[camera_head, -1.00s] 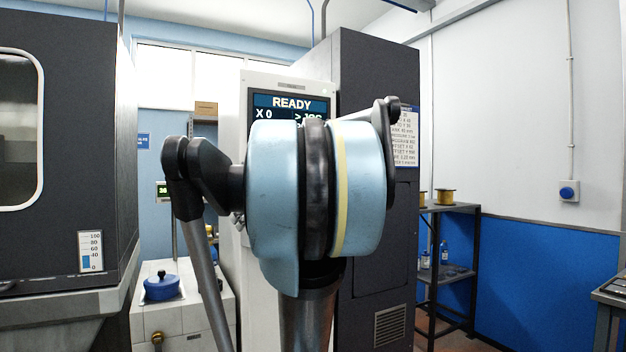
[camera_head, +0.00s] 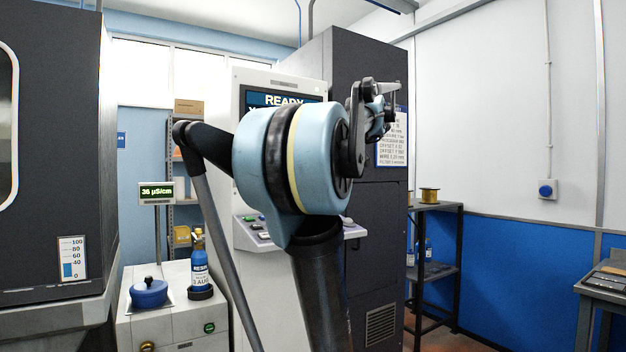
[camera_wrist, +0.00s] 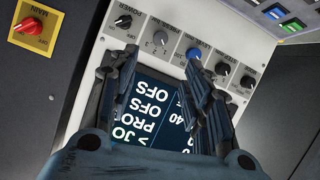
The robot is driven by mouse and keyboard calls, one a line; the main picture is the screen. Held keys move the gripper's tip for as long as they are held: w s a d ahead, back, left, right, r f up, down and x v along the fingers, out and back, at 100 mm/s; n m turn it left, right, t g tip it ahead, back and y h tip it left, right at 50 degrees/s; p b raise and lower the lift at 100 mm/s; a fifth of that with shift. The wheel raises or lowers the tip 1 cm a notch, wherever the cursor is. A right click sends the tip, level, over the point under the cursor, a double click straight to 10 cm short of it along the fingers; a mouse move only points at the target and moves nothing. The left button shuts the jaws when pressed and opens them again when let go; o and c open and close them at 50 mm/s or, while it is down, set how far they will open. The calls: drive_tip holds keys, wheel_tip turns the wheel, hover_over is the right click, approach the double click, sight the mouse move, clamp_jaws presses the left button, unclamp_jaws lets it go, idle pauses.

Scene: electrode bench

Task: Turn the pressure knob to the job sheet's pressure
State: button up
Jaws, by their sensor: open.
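The panel's knobs are hidden in the head view.
A power knob (camera_wrist: 124,21) and further dark knobs (camera_wrist: 222,69) share the row. A red main switch (camera_wrist: 28,25) on yellow is at upper left. Blue and green buttons (camera_wrist: 292,25) are at upper right. A shelf rack (camera_head: 436,206) stands right of the cabinet (camera_head: 372,220).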

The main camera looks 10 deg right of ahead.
drive_tip(key=x, duration=1.6)
drive_tip(key=shift+w+a+f, duration=0.15)
drive_tip(key=shift+w, duration=0.15)
drive_tip(key=c, duration=1.1)
